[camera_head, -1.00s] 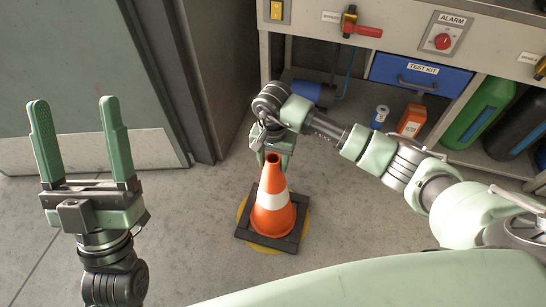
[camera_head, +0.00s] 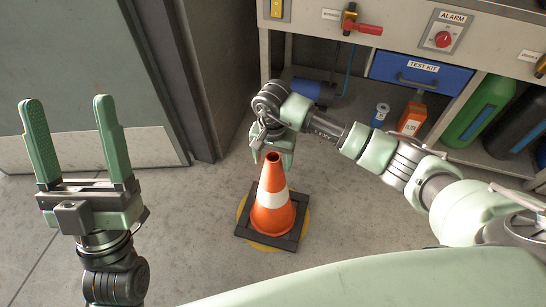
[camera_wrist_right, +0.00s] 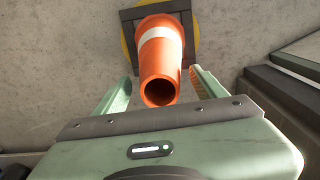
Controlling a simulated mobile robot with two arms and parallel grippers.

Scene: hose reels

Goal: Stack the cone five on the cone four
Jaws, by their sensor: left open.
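An orange cone (camera_head: 272,212) with a white band and a dark square base stands upright on a yellow floor disc (camera_head: 244,218). Only one cone outline shows; I cannot tell whether another cone is under it. My right gripper (camera_head: 273,160) is at the cone's top, pointing down. In the right wrist view the cone (camera_wrist_right: 161,62) lies between the fingers of the open gripper (camera_wrist_right: 162,76), with a gap on each side. My left gripper (camera_head: 78,140) is open and empty at the left, fingers pointing up, well apart from the cone.
A workbench stands behind, with a blue test kit drawer (camera_head: 420,75), a red alarm knob (camera_head: 443,39) and a red-handled valve (camera_head: 362,28). The floor around the cone is clear.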

